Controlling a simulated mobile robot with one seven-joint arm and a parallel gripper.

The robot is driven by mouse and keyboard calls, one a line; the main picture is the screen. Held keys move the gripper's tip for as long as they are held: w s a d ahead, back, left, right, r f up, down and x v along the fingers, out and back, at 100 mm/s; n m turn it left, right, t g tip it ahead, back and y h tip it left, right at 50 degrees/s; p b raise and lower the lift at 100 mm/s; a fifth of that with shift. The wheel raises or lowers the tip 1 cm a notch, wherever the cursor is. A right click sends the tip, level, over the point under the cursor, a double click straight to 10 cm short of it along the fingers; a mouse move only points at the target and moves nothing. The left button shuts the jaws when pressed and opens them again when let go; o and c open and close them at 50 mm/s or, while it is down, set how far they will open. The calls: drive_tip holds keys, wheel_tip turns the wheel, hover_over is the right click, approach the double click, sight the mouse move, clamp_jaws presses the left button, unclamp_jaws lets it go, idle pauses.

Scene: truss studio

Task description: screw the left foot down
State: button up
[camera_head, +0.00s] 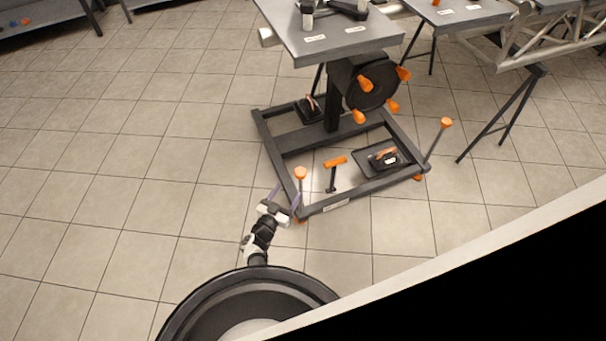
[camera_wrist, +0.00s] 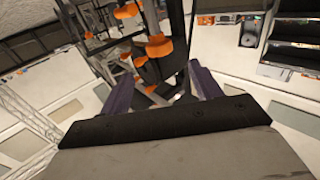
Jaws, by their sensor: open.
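The left foot (camera_head: 300,174) is an upright screw with an orange knob on top, at the near left corner of the dark base frame (camera_head: 362,196). My gripper (camera_head: 286,196) is low beside that corner, just left of and below the knob in the head view. Its purple fingers are apart and nothing is held between them. In the wrist view my gripper (camera_wrist: 160,72) points toward several orange knobs. One orange knob (camera_wrist: 158,46) shows between and beyond the fingertips; I cannot tell for certain that it is the left foot's.
The right foot (camera_head: 446,123) has an orange knob on a tilted rod at the other corner. A handwheel (camera_head: 370,85) with orange knobs sits above. Floor to the left is clear.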

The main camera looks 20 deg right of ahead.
drive_tip(key=b+x, duration=0.6)
drive_tip(key=x, duration=0.3)
drive_tip(key=shift+f, duration=0.2)
drive_tip(key=shift+w+d+r+b, duration=0.3)
drive_tip(key=shift+w+d, duration=0.2)
drive_tip(key=shift+d, duration=0.1)
drive_tip(key=shift+f, duration=0.1)
drive_tip(key=c, duration=0.9)
drive_tip(key=shift+c, duration=0.2)
